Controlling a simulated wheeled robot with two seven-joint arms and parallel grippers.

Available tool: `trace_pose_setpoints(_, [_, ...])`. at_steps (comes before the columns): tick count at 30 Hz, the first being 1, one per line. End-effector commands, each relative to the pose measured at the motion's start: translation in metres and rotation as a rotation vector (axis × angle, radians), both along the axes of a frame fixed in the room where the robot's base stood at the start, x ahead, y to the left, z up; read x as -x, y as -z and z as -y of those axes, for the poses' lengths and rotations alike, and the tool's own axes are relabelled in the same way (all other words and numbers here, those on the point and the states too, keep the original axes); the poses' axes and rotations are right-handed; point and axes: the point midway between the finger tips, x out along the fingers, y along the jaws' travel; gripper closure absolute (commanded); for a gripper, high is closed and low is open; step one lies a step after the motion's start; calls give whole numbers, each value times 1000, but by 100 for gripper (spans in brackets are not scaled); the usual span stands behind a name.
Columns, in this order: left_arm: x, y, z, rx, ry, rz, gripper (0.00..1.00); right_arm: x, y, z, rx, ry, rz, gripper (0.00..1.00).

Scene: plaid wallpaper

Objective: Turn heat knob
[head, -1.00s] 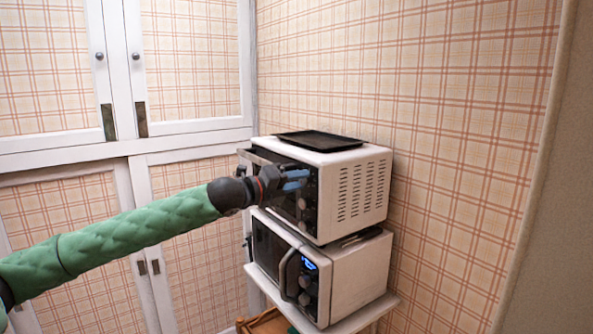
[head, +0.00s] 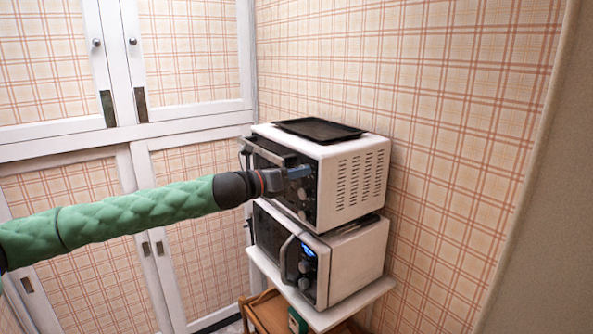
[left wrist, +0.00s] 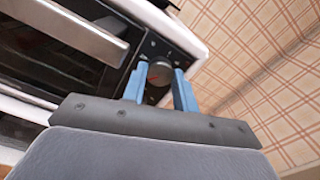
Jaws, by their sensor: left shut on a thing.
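The white toaster oven (head: 352,190) stands on top of a microwave, with a dark front and a column of knobs. My left gripper (head: 300,172) reaches in from the left to the top of that column. In the left wrist view its blue fingers (left wrist: 160,88) are on either side of a round silver knob (left wrist: 160,73), shut on it. In the head view the gripper hides this top knob. Lower knobs (head: 303,196) show below the gripper. My right gripper is not in view.
A dark flat tray (head: 320,130) lies on top of the toaster oven. The oven's door handle (left wrist: 75,25) is left of the knob. The microwave (head: 355,265) below stands on a white shelf (head: 345,311). A plaid wall is close on the right.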

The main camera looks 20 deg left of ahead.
Motion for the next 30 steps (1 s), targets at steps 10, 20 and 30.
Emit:
trace_pose_setpoints(10, [1,4,1,-98,3,71,94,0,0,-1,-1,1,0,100])
trace_pose_setpoints(20, [1,4,1,-112,3,82,94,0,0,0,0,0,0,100])
trace_pose_setpoints(30, [0,3,1,-112,2,83,50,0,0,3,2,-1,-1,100])
